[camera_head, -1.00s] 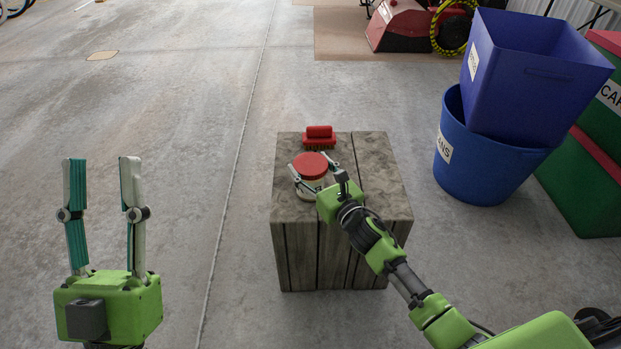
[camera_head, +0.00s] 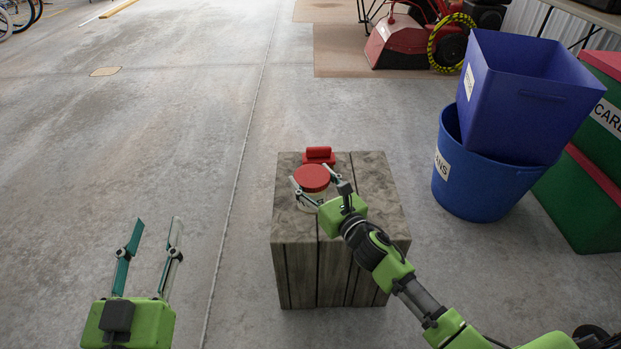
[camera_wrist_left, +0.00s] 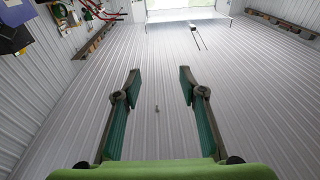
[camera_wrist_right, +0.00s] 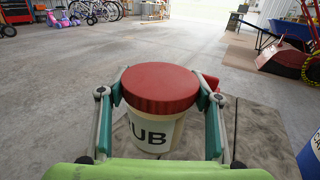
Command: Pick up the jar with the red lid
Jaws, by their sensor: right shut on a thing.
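The jar with the red lid (camera_head: 312,178) is upright over the wooden crate (camera_head: 345,262) in the head view. In the right wrist view the jar (camera_wrist_right: 158,95) shows a pale body with a label reading "UB". My right gripper (camera_head: 321,182) is shut on the jar, one finger along each side. Whether the jar's base touches the crate top is hidden behind the gripper. My left gripper (camera_head: 157,224) is open and empty, left of the crate, and its fingers (camera_wrist_left: 160,82) show apart in the left wrist view.
A red brush-like object (camera_head: 318,155) lies on the crate just behind the jar. A blue round bin (camera_head: 470,185) with a blue square bin (camera_head: 530,100) in it stands to the right, beside green bins (camera_head: 580,205). The floor left of the crate is clear.

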